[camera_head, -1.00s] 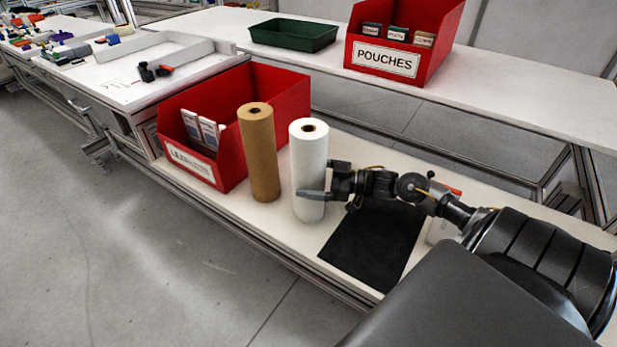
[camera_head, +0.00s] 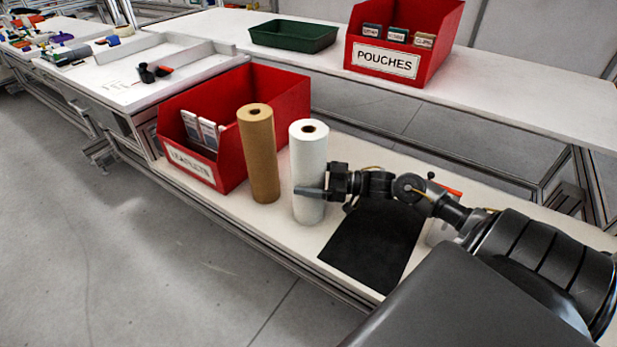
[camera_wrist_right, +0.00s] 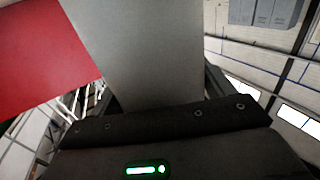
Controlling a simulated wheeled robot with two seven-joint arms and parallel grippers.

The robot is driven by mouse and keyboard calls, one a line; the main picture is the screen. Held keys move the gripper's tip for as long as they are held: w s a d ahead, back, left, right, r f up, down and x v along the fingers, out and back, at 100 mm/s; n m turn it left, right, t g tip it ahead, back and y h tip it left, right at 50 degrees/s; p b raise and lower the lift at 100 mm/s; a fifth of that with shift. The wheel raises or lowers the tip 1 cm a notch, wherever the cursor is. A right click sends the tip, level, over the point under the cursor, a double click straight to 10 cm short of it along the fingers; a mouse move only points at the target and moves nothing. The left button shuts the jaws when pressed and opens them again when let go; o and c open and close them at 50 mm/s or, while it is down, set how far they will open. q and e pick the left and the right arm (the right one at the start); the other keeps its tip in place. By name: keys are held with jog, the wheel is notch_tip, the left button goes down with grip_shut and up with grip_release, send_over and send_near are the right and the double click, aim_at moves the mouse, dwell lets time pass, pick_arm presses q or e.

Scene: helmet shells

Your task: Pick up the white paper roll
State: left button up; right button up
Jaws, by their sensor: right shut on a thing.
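The white paper roll (camera_head: 308,150) stands upright on the near table, just right of a brown paper roll (camera_head: 258,155). My right gripper (camera_head: 312,192) is shut on the lower part of the white roll. One finger shows across its front; the other is hidden behind it. In the right wrist view the white roll (camera_wrist_right: 140,50) rises close in front of the gripper. My left gripper is not in view.
A red bin (camera_head: 215,165) with white leaflets stands left of the rolls. A black mat (camera_head: 365,250) lies under my right arm. Behind, a shelf holds a green tray (camera_head: 292,38) and a red POUCHES bin (camera_head: 405,45).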

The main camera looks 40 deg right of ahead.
aim_at(308, 168)
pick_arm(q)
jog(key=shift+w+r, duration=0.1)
pick_arm(e)
jog(key=shift+r, duration=0.15)
notch_tip(308, 168, up, 3)
jog(key=shift+r+p, duration=0.15)
jog(key=shift+p, duration=0.4)
pick_arm(q)
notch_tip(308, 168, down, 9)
jog(key=p, duration=0.3)
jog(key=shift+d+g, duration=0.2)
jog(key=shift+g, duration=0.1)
pick_arm(e)
jog(key=s+d+r, duration=0.9)
jog(key=d, duration=0.1)
jog(key=shift+d+r, duration=0.25)
jog(key=shift+d, duration=0.1)
